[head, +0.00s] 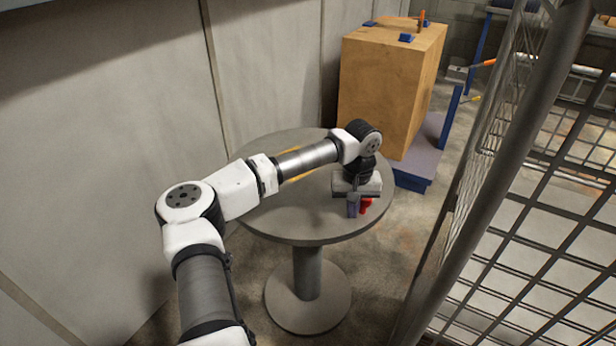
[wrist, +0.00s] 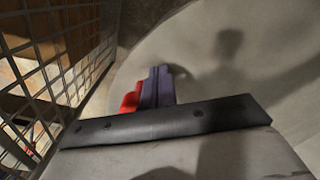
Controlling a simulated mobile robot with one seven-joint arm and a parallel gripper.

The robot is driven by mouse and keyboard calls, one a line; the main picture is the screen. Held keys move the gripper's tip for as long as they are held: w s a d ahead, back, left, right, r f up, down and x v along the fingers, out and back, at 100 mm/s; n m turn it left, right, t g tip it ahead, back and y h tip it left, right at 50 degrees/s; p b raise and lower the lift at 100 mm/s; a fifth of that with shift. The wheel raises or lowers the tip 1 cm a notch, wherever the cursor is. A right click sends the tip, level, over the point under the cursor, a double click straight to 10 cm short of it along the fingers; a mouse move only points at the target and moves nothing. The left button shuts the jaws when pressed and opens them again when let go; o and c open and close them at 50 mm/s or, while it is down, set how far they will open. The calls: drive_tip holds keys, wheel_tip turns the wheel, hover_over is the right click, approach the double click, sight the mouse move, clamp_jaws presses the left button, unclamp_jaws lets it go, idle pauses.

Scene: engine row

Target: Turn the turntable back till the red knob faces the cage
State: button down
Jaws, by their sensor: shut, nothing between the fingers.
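The turntable (head: 290,225) is a round grey top on a single pedestal; its pale top also fills much of the wrist view (wrist: 215,60). The red knob (head: 366,206) is near its front right rim, partly hidden by my gripper. The cage (head: 500,130) of dark mesh stands to the right, and the knob is on the turntable's cage side. My gripper (head: 352,208) points down with its purple-grey fingers shut and empty, just left of the knob. In the wrist view my fingers (wrist: 158,78) are right beside the red knob (wrist: 131,98); I cannot tell whether they touch.
A large wooden crate (head: 385,90) on a blue pallet (head: 415,180) stands behind the turntable. A pale wall (head: 110,120) runs along the left. A yellow mark (head: 293,178) on the turntable is partly covered by my arm. Bare floor lies between turntable and cage.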

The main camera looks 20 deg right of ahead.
sight(363, 202)
drive_tip(key=shift+d, duration=0.15)
drive_tip(key=shift+w+d, duration=0.2)
drive_tip(key=shift+d, duration=0.6)
drive_tip(key=shift+w+d, duration=0.2)
drive_tip(key=shift+d, duration=0.6)
drive_tip(key=shift+r+p, duration=2.4)
drive_tip(key=shift+r, duration=2.1)
